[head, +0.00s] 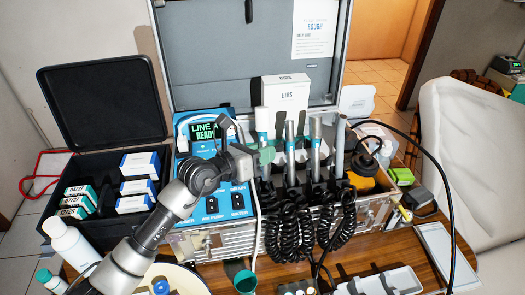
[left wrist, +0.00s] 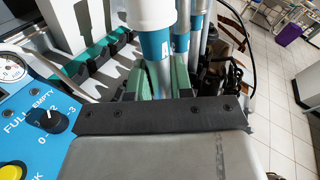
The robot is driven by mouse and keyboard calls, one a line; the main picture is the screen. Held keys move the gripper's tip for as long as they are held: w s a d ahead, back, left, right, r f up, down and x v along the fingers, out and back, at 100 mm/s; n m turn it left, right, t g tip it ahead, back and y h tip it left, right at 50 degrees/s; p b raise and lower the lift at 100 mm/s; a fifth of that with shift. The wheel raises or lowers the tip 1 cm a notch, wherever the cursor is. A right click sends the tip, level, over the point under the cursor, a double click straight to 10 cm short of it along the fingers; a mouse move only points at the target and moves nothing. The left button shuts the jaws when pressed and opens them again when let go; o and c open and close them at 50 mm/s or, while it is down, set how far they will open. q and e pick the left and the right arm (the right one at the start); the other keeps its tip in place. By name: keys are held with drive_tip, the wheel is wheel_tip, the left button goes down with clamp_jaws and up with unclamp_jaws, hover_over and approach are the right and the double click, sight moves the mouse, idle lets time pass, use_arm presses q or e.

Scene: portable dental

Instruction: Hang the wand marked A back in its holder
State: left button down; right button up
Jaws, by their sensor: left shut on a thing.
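My left gripper (head: 265,156) comes in from the left, in front of the open dental case. In the left wrist view its green fingers (left wrist: 160,82) are shut on a wand (left wrist: 156,46) with a white top, a blue band and a grey shaft. That wand (head: 262,120) stands about upright at the left end of a row of wands in the head view. A pale mark on its band is too small to read. The gripper hides its lower end, so I cannot tell whether it sits in the holder. Several grey wands (head: 315,140) stand to its right. My right gripper is out of view.
Coiled black cords (head: 285,225) hang below the wands. A blue control panel (head: 203,130) is on the left, beside a black box (head: 105,110) with small cartons. A white box (head: 285,92) stands behind. A black cable (head: 440,185) arcs at the right.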

use_arm(q)
drive_tip(key=shift+f, duration=0.15)
drive_tip(key=shift+s+d+f+b, duration=0.1)
drive_tip(key=shift+s+f+b, duration=0.15)
drive_tip(key=shift+f, duration=0.35)
drive_tip(key=shift+s+f+b, duration=0.2)
drive_tip(key=shift+f+b, duration=0.05)
drive_tip(key=shift+f, duration=0.35)
drive_tip(key=c, duration=0.9)
unclamp_jaws()
drive_tip(key=shift+p+v, duration=1.35)
drive_tip(key=shift+v, duration=2.65)
